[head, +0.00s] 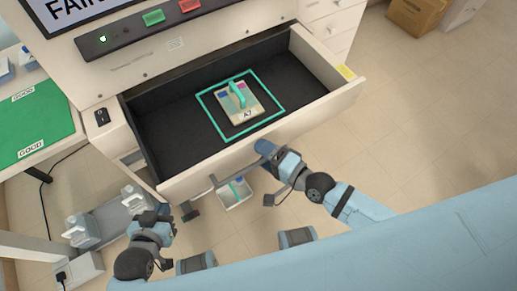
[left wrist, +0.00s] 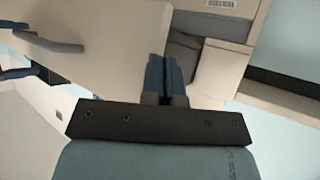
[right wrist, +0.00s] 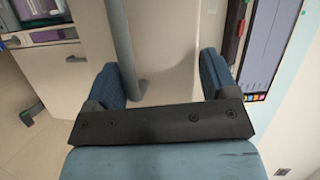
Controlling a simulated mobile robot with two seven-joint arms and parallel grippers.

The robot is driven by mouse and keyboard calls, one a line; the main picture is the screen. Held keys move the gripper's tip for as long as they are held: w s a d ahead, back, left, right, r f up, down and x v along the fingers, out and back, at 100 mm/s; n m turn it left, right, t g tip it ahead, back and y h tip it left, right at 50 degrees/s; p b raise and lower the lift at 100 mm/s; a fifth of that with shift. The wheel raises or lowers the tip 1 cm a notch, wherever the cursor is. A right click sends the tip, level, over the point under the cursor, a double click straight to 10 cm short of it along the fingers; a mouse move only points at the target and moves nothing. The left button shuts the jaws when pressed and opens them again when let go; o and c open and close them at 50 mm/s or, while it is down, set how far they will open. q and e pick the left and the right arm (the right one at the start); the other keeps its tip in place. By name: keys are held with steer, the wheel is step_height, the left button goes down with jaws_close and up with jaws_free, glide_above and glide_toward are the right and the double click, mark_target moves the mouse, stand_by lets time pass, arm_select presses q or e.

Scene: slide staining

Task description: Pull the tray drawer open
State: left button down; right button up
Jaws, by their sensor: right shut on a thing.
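The tray drawer (head: 185,182) stands pulled out from the pale cabinet, its dark inside open to view. A small tray marked A7 (head: 242,113), with a teal handle, lies inside a teal square outline on the drawer floor. The grey bar handle (head: 228,173) is on the drawer front; it also shows in the right wrist view (right wrist: 123,40). My right gripper (head: 265,148) is at the drawer front, with its jaws around the handle, though its fingers look well apart. My left gripper (head: 163,213) is shut and empty, left of the drawer's front corner; its fingers meet in the left wrist view (left wrist: 165,75).
A control panel (head: 150,30) with lit buttons is above the drawer. A green mat (head: 35,130) marked GOOD lies on the left table. Bottles (head: 80,230) stand at lower left. A small white bin (head: 236,205) is below the drawer front.

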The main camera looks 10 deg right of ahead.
steer(key=shift+v, duration=1.5)
steer(key=c, duration=0.3)
steer(key=shift+s+d+f+b, duration=0.15)
steer(key=shift+s+d+f, duration=0.15)
steer(key=shift+s+d, duration=0.45)
steer(key=shift+s+d+f+b, duration=0.1)
steer(key=shift+s+d+f, duration=0.2)
steer(key=shift+s+d, duration=0.45)
steer(key=shift+s+d+f+b, duration=0.15)
steer(key=shift+s+d+f, duration=0.25)
steer(key=shift+s, duration=0.55)
steer(key=shift+c, duration=0.4)
steer(key=shift+d+r, duration=0.1)
